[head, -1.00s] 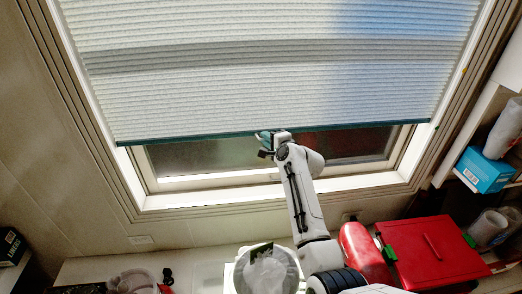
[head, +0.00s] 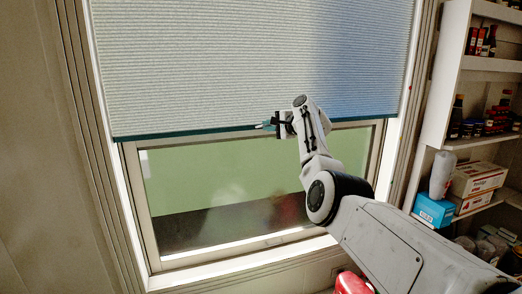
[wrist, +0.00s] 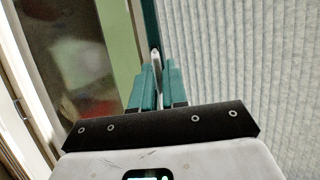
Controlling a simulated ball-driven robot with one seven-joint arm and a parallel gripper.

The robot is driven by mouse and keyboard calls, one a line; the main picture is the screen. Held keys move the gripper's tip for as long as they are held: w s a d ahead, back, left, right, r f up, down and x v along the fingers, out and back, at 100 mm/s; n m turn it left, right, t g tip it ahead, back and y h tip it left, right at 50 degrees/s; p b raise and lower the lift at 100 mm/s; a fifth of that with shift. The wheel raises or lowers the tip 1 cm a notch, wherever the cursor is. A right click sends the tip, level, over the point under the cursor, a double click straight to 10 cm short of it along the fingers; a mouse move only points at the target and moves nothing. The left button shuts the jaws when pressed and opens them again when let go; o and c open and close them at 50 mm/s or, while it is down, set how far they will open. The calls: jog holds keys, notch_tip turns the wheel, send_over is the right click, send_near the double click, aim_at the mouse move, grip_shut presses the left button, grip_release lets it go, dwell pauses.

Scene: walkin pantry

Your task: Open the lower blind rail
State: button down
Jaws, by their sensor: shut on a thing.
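The pleated blind (head: 230,65) hangs over the upper part of the window. Its lower rail (head: 190,131) is a thin dark teal strip along the blind's bottom edge. My gripper (head: 272,125) is at the rail near its middle, shut on a small pale tab on the rail. In the wrist view, the teal fingers (wrist: 157,85) close on either side of this tab (wrist: 155,58), and the rail (wrist: 150,25) runs up beyond them.
The window glass (head: 200,180) shows below the rail, above the sill. Shelves at the right hold a blue box (head: 434,211), a carton (head: 477,179) and several bottles. A red object (head: 352,284) shows at the bottom. My arm crosses the lower right.

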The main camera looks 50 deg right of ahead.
notch_tip(320, 180, up, 12)
jog(key=p, duration=0.4)
jog(key=shift+r, duration=0.15)
jog(key=c, duration=1.2)
grip_release()
jog(key=shift+c, duration=0.2)
jog(key=shift+s, duration=0.1)
jog(key=b+v, duration=0.6)
jog(key=v, duration=0.4)
jog(key=shift+s, duration=0.25)
